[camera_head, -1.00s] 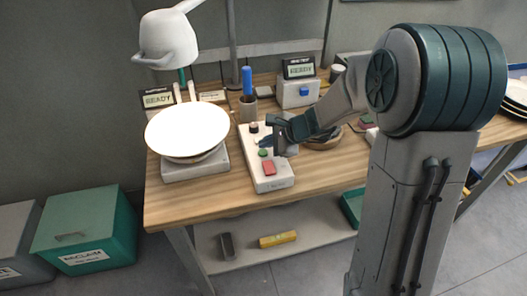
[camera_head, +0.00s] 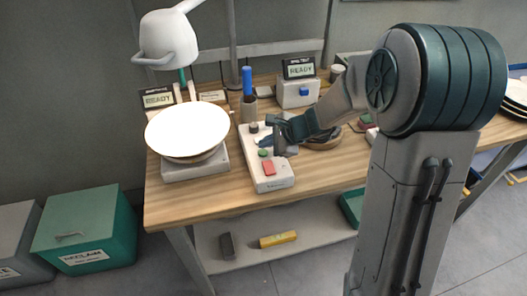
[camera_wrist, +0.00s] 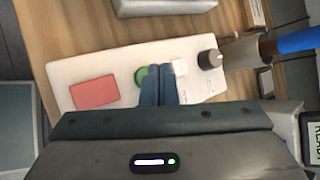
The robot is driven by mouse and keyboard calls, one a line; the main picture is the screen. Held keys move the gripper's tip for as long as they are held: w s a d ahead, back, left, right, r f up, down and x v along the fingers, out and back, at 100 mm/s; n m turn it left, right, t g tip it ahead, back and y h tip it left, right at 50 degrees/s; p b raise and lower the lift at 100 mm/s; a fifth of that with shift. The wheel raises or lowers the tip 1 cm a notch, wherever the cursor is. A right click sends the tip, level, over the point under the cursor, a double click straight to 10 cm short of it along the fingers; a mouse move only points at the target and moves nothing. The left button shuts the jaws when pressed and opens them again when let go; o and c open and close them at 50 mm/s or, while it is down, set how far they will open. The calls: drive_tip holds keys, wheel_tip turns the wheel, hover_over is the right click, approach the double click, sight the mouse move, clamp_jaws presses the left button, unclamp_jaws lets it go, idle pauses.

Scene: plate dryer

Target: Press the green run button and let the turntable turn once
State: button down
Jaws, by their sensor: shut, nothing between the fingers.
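The white control box (camera_head: 268,183) on the bench carries a green button (camera_head: 263,153), a red button (camera_head: 269,168) and a dark knob (camera_head: 254,127). My gripper (camera_head: 278,148) is shut and empty, just right of the green button in the head view. In the wrist view the closed fingertips (camera_wrist: 158,88) overlap the edge of the green button (camera_wrist: 141,75), partly hiding it; I cannot tell whether they touch it. A white plate (camera_head: 187,129) sits on the turntable unit (camera_head: 195,168) under the grey dryer head (camera_head: 168,37). The display beside it (camera_head: 158,98) reads READY.
A cup with a blue marker (camera_head: 247,80) stands behind the control box. A second unit with a blue button (camera_head: 303,92) and a READY display (camera_head: 299,68) stands at the back. A brown bowl (camera_head: 322,140) is right of my gripper. The bench front (camera_head: 215,205) is clear.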

drive_tip(key=shift+f, duration=0.1)
drive_tip(key=shift+f+b, duration=0.35)
drive_tip(key=shift+b, duration=0.25)
